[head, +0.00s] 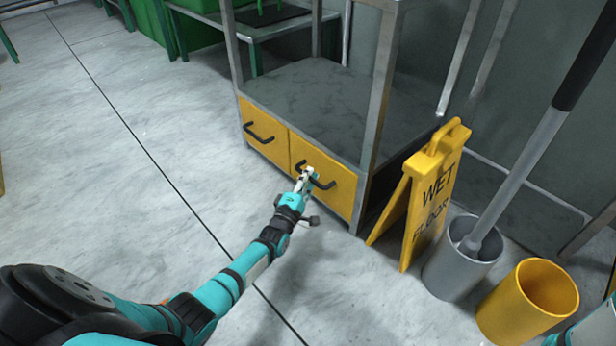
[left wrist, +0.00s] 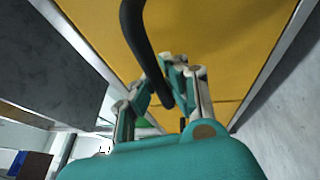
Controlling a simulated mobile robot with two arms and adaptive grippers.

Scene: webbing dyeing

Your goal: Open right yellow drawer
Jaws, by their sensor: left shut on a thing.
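The right yellow drawer (head: 338,191) sits in the lower part of a metal-framed cabinet in the head view. It looks flush with the left yellow drawer (head: 262,136) beside it. My left gripper (head: 308,174) is at the black handle (head: 322,182) of the right drawer. In the left wrist view, the gripper (left wrist: 168,92) is shut on the black handle (left wrist: 140,40), with the yellow drawer front (left wrist: 215,40) behind it. My right gripper is not seen.
A yellow wet floor sign (head: 432,195) stands just right of the cabinet. A grey bucket (head: 458,268) with a long-handled tool and a yellow bucket (head: 528,302) stand farther right. The floor (head: 150,170) in front of and left of the drawers is clear.

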